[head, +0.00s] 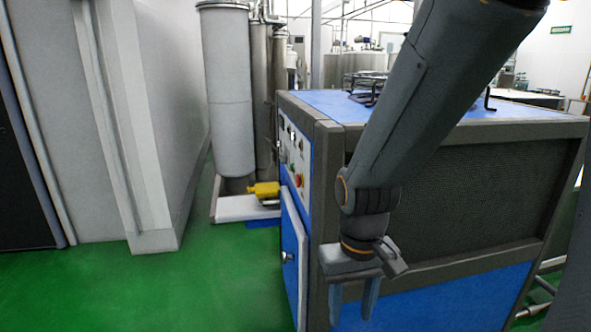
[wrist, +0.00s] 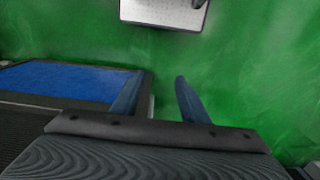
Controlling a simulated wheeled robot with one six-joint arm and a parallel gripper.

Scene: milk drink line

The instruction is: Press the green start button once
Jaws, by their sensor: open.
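The control panel (head: 295,160) is on the narrow left side of the blue and dark grey machine. I see it at a steep angle in the head view. It carries several small buttons and knobs, one of them reddish; I cannot surely pick out the green start button. My gripper (head: 353,322) is open and empty, with its fingers pointing down. In the picture it lies below and right of the panel, in front of the machine's near face. In the wrist view, my gripper (wrist: 155,76) shows two blue fingers apart, with green floor between them. The panel does not show there.
The machine's cabinet (head: 450,165) fills the right side, with a blue door (head: 293,245) below the panel. A yellow device (head: 264,189) sits on a low white base (head: 240,208) beside a grey cylinder (head: 229,95). The green floor (head: 190,285) left of the machine is clear.

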